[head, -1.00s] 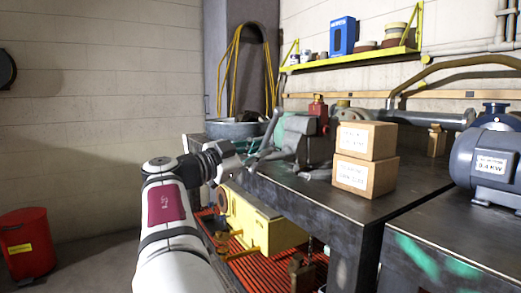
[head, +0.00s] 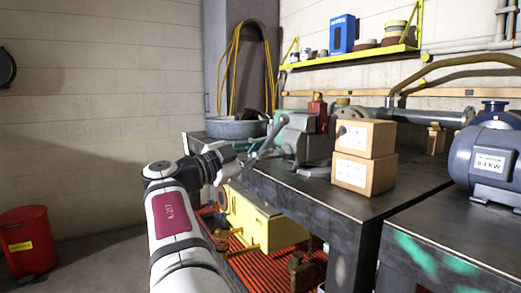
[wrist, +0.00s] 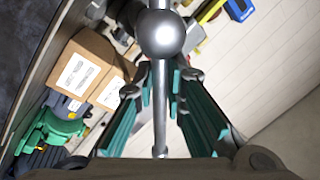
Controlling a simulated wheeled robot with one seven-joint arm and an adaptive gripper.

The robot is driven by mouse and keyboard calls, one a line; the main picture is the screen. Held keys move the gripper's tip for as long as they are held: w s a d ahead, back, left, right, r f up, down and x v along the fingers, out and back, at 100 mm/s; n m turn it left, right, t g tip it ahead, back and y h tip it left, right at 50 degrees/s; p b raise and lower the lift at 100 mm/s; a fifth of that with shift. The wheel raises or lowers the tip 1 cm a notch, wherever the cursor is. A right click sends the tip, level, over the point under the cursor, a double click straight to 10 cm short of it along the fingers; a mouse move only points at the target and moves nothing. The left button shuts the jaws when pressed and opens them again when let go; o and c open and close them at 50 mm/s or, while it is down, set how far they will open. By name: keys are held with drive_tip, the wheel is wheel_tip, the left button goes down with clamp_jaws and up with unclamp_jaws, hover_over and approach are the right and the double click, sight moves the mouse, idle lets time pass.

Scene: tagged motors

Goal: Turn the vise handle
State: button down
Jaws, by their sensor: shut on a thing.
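The vise (head: 296,139), grey and green, stands at the bench's left end in the head view. Its grey handle (head: 273,134) slants down and left from the vise toward my gripper (head: 243,157). In the wrist view, the handle (wrist: 160,125) is a thin metal rod with a round ball end (wrist: 162,34). The rod runs between the two green-padded fingers of my gripper (wrist: 161,85), which is shut on it. The exact contact of the pads is hard to see.
Two stacked cardboard boxes (head: 364,157) stand right of the vise on the dark bench (head: 325,206). A blue-grey motor (head: 490,163) is farther right. A yellow box (head: 262,222) sits below the bench edge, near my arm. Floor at the left is clear beside a red bin (head: 27,243).

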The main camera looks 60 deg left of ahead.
drive_tip(key=shift+s+d+f+m+h, duration=0.15)
drive_tip(key=shift+s+f+m, duration=0.1)
drive_tip(key=shift+m, duration=0.8)
drive_tip(key=shift+s+f+m+h, duration=0.15)
drive_tip(key=shift+s+f+m, duration=0.1)
drive_tip(key=shift+m, duration=0.8)
drive_tip(key=c, duration=1.6)
unclamp_jaws()
drive_tip(key=shift+c, duration=0.2)
drive_tip(key=shift+w, duration=0.1)
drive_tip(key=shift+w+d, duration=0.1)
